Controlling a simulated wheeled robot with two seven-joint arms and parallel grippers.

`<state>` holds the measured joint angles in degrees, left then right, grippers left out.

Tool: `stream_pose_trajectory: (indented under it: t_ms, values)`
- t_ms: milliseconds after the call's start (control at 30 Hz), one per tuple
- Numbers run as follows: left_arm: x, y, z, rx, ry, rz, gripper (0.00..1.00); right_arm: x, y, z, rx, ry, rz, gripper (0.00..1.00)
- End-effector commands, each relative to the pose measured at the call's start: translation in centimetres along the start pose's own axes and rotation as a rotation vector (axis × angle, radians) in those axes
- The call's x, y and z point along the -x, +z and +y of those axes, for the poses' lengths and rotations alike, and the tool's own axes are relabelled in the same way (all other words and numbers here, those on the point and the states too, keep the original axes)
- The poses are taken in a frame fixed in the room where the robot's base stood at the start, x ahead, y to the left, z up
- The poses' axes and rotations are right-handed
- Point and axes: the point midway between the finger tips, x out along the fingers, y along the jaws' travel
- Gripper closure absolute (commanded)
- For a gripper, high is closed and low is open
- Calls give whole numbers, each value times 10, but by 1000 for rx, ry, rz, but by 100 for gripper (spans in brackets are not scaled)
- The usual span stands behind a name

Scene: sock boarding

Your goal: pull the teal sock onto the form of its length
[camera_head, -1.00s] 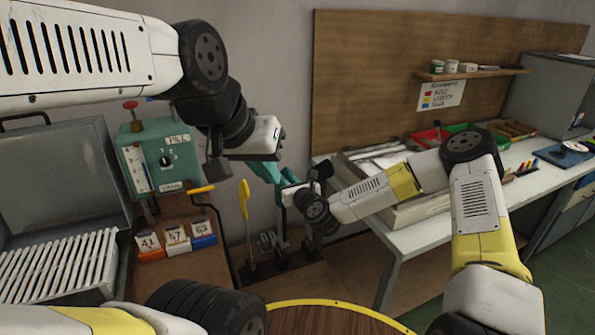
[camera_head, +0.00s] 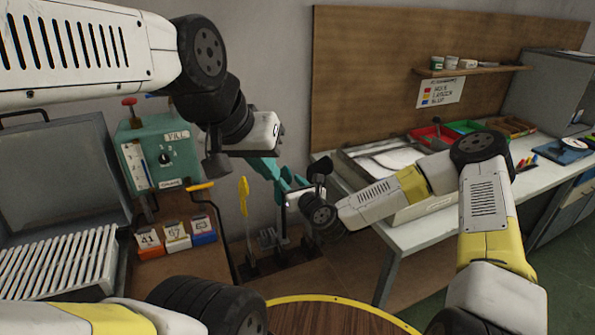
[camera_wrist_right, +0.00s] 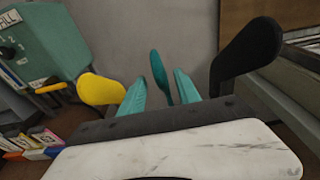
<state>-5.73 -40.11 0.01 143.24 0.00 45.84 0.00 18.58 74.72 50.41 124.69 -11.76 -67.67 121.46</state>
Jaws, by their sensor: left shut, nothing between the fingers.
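The teal sock (camera_head: 268,169) is in the middle of the head view, below my left gripper (camera_head: 262,150) and beside my right gripper (camera_head: 298,192). My left gripper is shut at the sock's upper left, with nothing between its fingers. In the right wrist view teal strips (camera_wrist_right: 187,84) rise beyond my gripper's dark front edge, with a darker teal piece between them.
A teal machine (camera_head: 158,155) with a dial and a yellow-handled lever (camera_head: 200,187) stands left. Numbered boxes (camera_head: 177,236) sit below it. A ribbed grey press (camera_head: 55,265) is far left. The white workbench (camera_head: 400,235) with trays is right; a round wooden top (camera_head: 320,318) is in front.

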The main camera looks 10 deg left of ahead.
Motion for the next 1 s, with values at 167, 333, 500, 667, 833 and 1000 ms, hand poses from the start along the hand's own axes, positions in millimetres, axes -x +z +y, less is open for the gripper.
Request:
stream_pose_trajectory:
  t_ms: [167, 333, 500, 667, 833, 1000]
  values:
    - [0, 0, 0, 0, 0, 0, 100, 28, 0, 0, 0, 1, 1, 61]
    - [0, 0, 0, 0, 0, 0, 100, 38, 0, 0, 0, 0, -1, 61]
    - [0, 0, 0, 0, 0, 0, 100, 39, 0, 0, 0, 0, -1, 61]
    - [0, 0, 0, 0, 0, 0, 100, 39, 0, 0, 9, 3, 1, 61]
    - [0, 0, 0, 0, 0, 0, 100, 42, 3, 4, 181, 64, 32, 61]
    - [0, 0, 0, 0, 0, 0, 100, 54, 6, 4, 572, 192, 110, 61]
